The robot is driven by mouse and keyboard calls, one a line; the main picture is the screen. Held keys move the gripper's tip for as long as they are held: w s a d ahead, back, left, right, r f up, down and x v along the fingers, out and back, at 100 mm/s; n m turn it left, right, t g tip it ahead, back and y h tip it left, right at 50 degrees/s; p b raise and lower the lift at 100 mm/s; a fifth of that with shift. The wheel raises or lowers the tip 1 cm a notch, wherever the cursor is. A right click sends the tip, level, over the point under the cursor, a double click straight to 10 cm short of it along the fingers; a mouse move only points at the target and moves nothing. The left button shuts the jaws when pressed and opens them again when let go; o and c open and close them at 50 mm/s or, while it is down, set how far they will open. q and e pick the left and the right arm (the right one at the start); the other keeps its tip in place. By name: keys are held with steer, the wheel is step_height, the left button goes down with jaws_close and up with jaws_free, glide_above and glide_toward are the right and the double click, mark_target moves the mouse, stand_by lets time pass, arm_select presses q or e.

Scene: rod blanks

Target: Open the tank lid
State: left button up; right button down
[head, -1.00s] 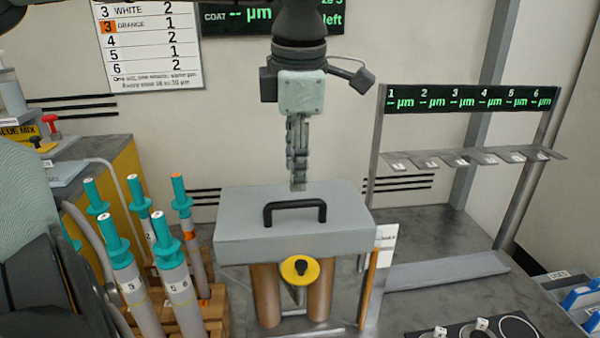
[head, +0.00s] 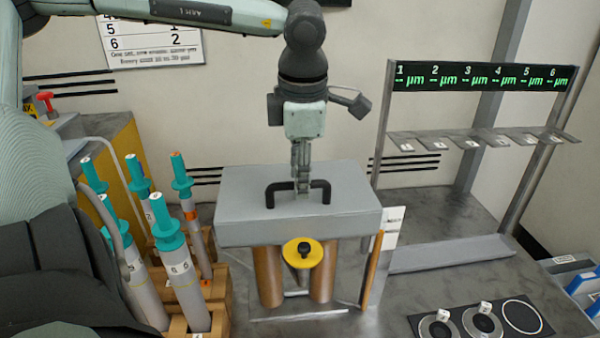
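The tank lid (head: 345,215) is a thick grey slab, lying level on top of the tank's copper-brown cylinders (head: 267,277) in the head view. A black bar handle (head: 322,186) stands on the lid. My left gripper (head: 303,188) points straight down at the middle of this handle, its fingers overlapping the bar and hiding part of it. The fingers show almost edge-on, so I cannot tell whether they are open around the bar or shut on it. My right gripper is not in view.
A yellow disc with a black knob (head: 303,253) is on the tank's front. Grey rods with teal grips (head: 172,255) stand in a wooden rack at left. A metal gauge stand (head: 470,135) is at right. Round dark pads (head: 480,322) lie front right.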

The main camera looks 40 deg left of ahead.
arm_select(q)
steer(key=shift+c, duration=0.4)
jaws_close()
steer(key=shift+r, duration=0.15)
